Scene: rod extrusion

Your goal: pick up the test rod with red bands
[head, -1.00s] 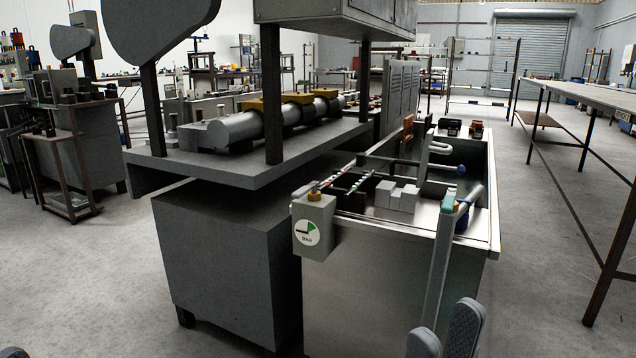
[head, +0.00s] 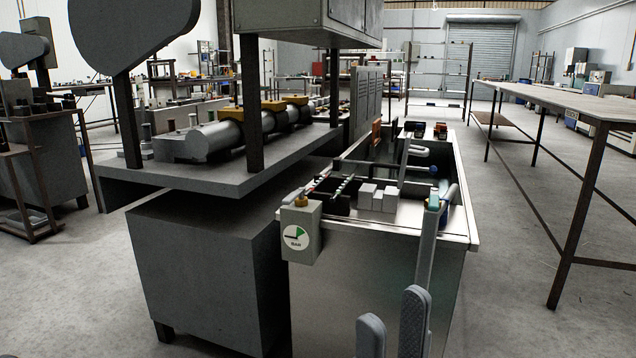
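Thin rods with coloured bands (head: 344,186) lie in a dark rack at the near left of the metal tank (head: 455,232). They are too small to tell which one has red bands. My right gripper (head: 393,308) shows at the bottom as two grey fingers standing apart, with nothing seen between them. It is in front of the tank's near side, well apart from the rods. My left gripper is out of view.
A box with a dial (head: 300,232) is fixed at the tank's near left corner. A grey bar (head: 428,240) with a teal top stands at the tank's near right. Open floor lies between tank and long table (head: 560,108).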

